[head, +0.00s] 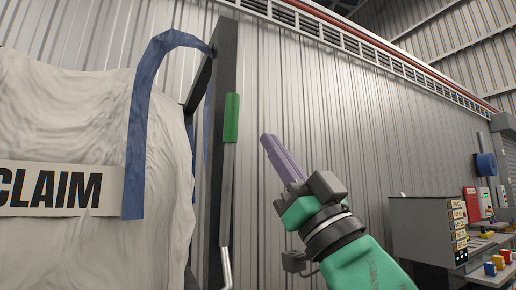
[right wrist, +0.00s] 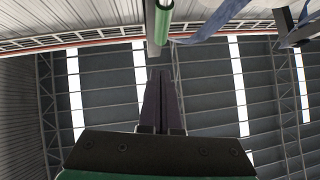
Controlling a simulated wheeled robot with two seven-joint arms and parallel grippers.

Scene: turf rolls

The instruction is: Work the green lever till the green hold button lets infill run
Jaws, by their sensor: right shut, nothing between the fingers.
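The green lever grip (head: 231,118) sits at the top of a grey rod beside a dark upright post. It also shows at the top of the right wrist view (right wrist: 164,22). My right gripper (head: 267,140) is shut and empty, with its purple fingers pointing up and left toward the grip. In the head view a gap shows between the fingertips and the grip. In the right wrist view the closed fingers (right wrist: 160,75) point at the grip's lower side. I cannot make out the green hold button for certain. My left gripper is not in view.
A large white bulk bag (head: 70,120) with a blue strap (head: 140,110) hangs left of the dark post (head: 224,70). The corrugated wall is behind.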

